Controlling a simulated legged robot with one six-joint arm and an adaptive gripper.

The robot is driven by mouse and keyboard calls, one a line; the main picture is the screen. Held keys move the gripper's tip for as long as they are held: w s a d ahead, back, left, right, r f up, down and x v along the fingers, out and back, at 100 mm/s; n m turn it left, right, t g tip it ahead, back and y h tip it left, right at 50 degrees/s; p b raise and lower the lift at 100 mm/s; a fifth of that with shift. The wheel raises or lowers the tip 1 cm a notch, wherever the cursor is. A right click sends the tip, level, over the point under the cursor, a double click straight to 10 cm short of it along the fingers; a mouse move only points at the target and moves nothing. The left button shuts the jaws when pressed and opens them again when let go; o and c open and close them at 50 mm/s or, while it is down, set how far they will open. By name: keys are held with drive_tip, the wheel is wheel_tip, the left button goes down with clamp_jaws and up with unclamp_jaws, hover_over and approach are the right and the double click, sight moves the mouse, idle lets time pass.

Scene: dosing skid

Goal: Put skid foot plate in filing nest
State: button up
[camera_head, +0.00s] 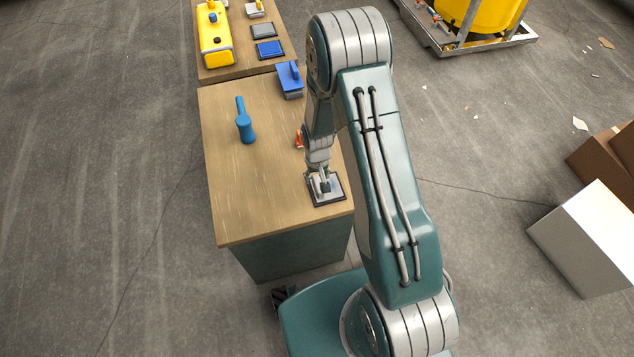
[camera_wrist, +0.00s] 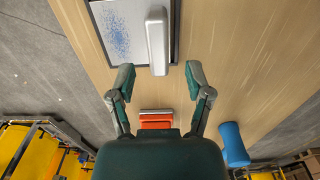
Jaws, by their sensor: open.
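A pale plate (camera_head: 333,187) with an upright grey grip lies in a dark square frame (camera_head: 315,205) near the right front of the wooden bench; I take these as the skid foot plate and filing nest. In the wrist view the plate (camera_wrist: 117,32) has blue speckles and its grey grip bar (camera_wrist: 157,42) stands at the top. The dark frame (camera_wrist: 176,30) borders it. My gripper (camera_wrist: 159,76) is open and empty, with the bar's near end about between the fingertips, touching neither. In the head view my gripper (camera_head: 322,178) is just above the plate, partly hiding it.
An orange item (camera_head: 299,138) is beside my arm. A blue block with a handle (camera_head: 290,80) sits at the far edge. The farther bench holds a yellow box (camera_head: 214,35), a grey pad (camera_head: 263,30) and a blue pad (camera_head: 270,50).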

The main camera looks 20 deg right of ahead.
drive_tip(key=s+r+t, duration=0.1)
drive_tip(key=s+r, duration=0.2)
drive_tip(key=r, duration=1.2)
drive_tip(key=s+r+t, duration=0.2)
drive_tip(key=r, duration=1.3)
drive_tip(key=s+r+t, duration=0.2)
drive_tip(key=s+r, duration=0.9)
drive_tip(key=s, duration=0.5)
drive_tip(key=shift+r+t, duration=0.3)
